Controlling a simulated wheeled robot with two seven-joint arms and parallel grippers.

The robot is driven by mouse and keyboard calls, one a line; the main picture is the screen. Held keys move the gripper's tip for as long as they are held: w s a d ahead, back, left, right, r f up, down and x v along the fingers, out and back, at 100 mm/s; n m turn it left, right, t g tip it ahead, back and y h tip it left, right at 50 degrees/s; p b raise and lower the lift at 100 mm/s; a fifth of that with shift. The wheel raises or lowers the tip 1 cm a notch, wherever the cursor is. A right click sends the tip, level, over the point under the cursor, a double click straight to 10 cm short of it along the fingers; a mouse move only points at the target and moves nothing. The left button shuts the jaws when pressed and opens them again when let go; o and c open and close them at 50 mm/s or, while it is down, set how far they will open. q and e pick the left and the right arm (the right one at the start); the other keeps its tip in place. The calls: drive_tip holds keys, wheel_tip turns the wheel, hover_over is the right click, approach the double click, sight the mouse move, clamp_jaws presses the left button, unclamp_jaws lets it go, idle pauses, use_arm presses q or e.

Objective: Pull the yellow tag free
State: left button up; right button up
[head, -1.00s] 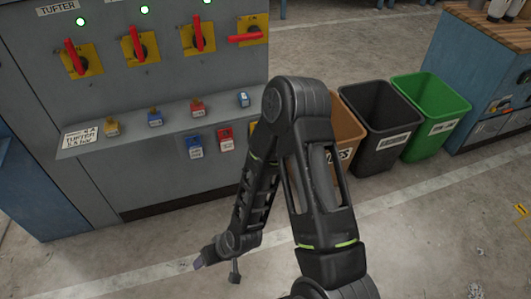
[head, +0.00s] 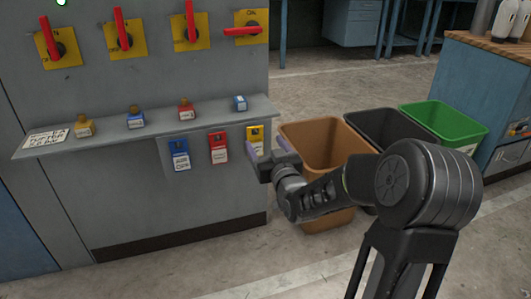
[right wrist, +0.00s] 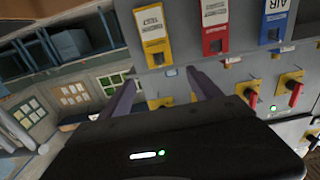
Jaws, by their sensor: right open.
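The yellow tag (head: 255,133) hangs at the right end of a row below the grey shelf, partly hidden by my right gripper. It also shows in the right wrist view (right wrist: 152,32), upside down with a white printed label. My right gripper (head: 266,150) is open and empty, just in front of and below the yellow tag. In the right wrist view its two fingers (right wrist: 163,92) stand apart, with the tag beyond their tips and not between them. A red tag (head: 218,148) and a blue tag (head: 180,154) hang to the left. My left gripper is not in view.
The shelf (head: 150,128) holds several padlocks. Above it, red rotary switches (head: 186,22) sit on yellow plates. A brown bin (head: 322,146), a black bin (head: 385,127) and a green bin (head: 445,119) stand to the right, close to my arm. Open floor lies in front.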

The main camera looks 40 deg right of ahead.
sight(253, 123)
drive_tip(key=shift+b+x, duration=0.85)
drive_tip(key=shift+x, duration=3.05)
drive_tip(key=shift+f, duration=0.1)
drive_tip(key=c, duration=1.5)
drive_tip(key=shift+o, duration=0.2)
drive_tip(key=shift+r, duration=0.55)
